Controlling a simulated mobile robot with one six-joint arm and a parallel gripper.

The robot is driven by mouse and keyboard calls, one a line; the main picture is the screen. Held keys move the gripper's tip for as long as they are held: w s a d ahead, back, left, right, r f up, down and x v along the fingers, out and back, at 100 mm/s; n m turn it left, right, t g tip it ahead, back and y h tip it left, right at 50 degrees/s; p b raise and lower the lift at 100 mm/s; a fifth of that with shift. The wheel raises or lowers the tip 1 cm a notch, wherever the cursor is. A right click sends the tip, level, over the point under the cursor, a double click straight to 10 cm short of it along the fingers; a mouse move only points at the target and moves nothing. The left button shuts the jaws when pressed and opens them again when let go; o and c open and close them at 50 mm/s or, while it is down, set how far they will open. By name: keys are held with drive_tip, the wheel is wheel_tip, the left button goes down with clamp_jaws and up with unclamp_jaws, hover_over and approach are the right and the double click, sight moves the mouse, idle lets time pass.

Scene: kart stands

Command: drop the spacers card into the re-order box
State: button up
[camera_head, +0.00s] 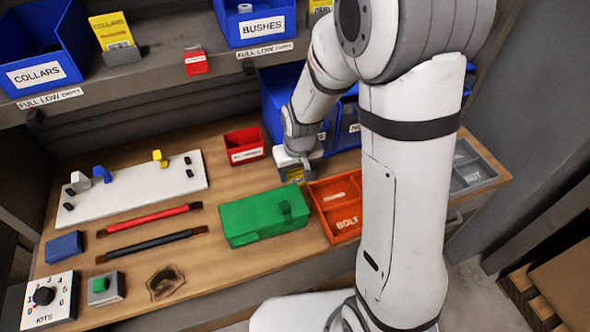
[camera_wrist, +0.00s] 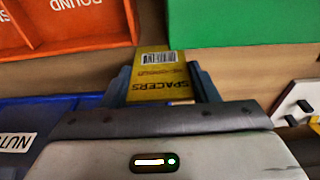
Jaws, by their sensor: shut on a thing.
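My gripper (camera_head: 293,166) is shut on the yellow spacers card (camera_wrist: 161,72), whose barcode and the word SPACERS show between the fingers (camera_wrist: 163,86) in the wrist view. The gripper is over the bench, between the blue bins and the green box. A small red open box (camera_head: 244,139) stands to the left of the gripper; its white label is too small to read surely, but it may be the re-order box. The red box is not seen in the wrist view.
The green box (camera_head: 262,219) and the orange bolt tray (camera_head: 340,188) are close in front of the gripper. Blue bins (camera_head: 283,92) stand behind it. A white board with pegs (camera_head: 135,193) lies to the left. The shelf (camera_head: 150,75) with bins overhangs the back.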

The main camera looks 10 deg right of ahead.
drive_tip(key=o, duration=1)
drive_tip(key=shift+c, duration=0.2)
